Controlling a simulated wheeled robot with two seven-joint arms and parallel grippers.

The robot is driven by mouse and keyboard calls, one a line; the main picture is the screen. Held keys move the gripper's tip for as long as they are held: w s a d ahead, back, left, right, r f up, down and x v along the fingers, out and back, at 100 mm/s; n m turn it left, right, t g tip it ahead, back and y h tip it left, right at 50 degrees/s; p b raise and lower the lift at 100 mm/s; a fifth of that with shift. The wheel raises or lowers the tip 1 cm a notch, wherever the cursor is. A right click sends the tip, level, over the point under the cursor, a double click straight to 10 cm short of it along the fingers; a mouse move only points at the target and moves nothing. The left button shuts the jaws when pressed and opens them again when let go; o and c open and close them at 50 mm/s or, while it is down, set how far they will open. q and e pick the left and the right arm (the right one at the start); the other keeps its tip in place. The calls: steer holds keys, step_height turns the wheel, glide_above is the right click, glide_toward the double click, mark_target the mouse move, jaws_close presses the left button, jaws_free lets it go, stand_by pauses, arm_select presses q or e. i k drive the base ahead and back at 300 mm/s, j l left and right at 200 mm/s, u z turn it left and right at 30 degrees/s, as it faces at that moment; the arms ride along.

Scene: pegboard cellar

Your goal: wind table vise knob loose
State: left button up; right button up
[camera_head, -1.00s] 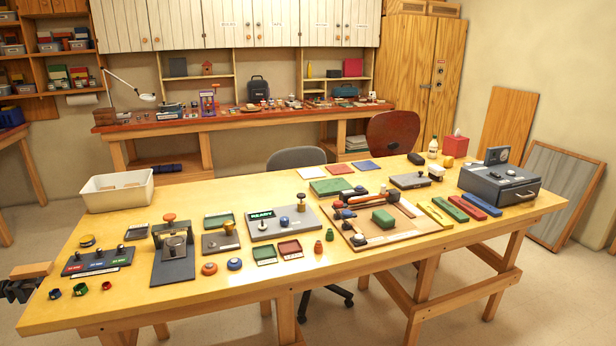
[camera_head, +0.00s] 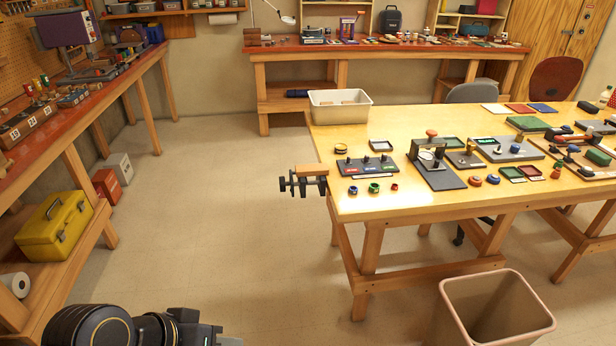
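The table vise (camera_head: 303,182) is clamped to the left end of the wooden worktable (camera_head: 400,205). It has dark metal parts and a wooden block on top. A dark screw and handle stick out on its left side; at this distance I cannot tell which part is the knob or how tight it is. My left arm (camera_head: 120,328) shows at the bottom left, well below and left of the vise and apart from it. Its gripper fingers are not visible. My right gripper is out of view.
A beige bin (camera_head: 490,308) stands on the floor in front of the table. A red-topped bench (camera_head: 80,110) runs along the left, with a yellow toolbox (camera_head: 55,230) on its lower shelf. The floor between bench and vise is clear. Small items and a white tub (camera_head: 340,106) occupy the worktable.

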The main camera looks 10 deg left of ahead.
mark_target(283, 184)
steer(key=k+j+u, duration=0.1)
steer(key=j, duration=0.5)
steer(key=k+j+u, duration=0.1)
steer(key=j, duration=0.45)
steer(key=i+j, duration=0.45)
steer(key=i+j+z, duration=0.1)
steer(key=i+j, duration=0.35)
steer(key=i+j+z, duration=0.1)
steer(key=i+j, duration=0.3)
steer(key=j, duration=0.25)
steer(key=i+j, duration=0.4)
steer(key=j, duration=0.2)
steer(key=i+l, duration=0.2)
steer(key=l+z, duration=0.05)
steer(key=l, duration=0.05)
